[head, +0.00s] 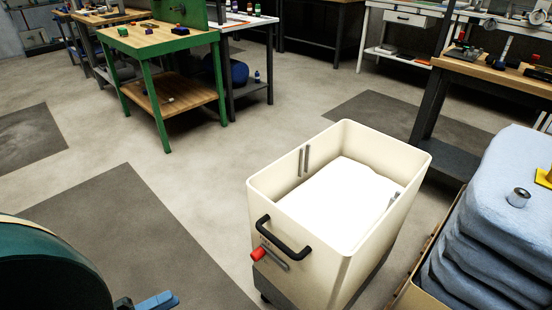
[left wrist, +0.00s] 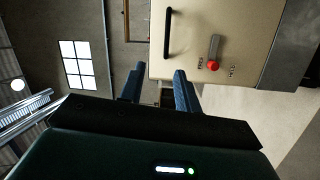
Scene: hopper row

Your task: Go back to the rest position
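My left gripper (head: 152,301) shows at the bottom left of the head view, with only its dark green body and a blue fingertip in the picture. In the left wrist view its two blue fingers (left wrist: 158,88) stand apart with nothing between them. The cream hopper bin (head: 342,252) stands to its right, with white contents inside. A black handle (head: 284,237) and a red-knobbed lever (head: 258,253) are on its end wall. The red knob (left wrist: 213,66) also shows in the left wrist view, apart from the fingers. My right gripper is out of view.
A crate of blue folded material (head: 500,230) stands right of the bin. A green workbench (head: 158,42) is at the back left, and a wood-topped bench (head: 490,70) at the right. The concrete floor (head: 200,170) left of the bin is open.

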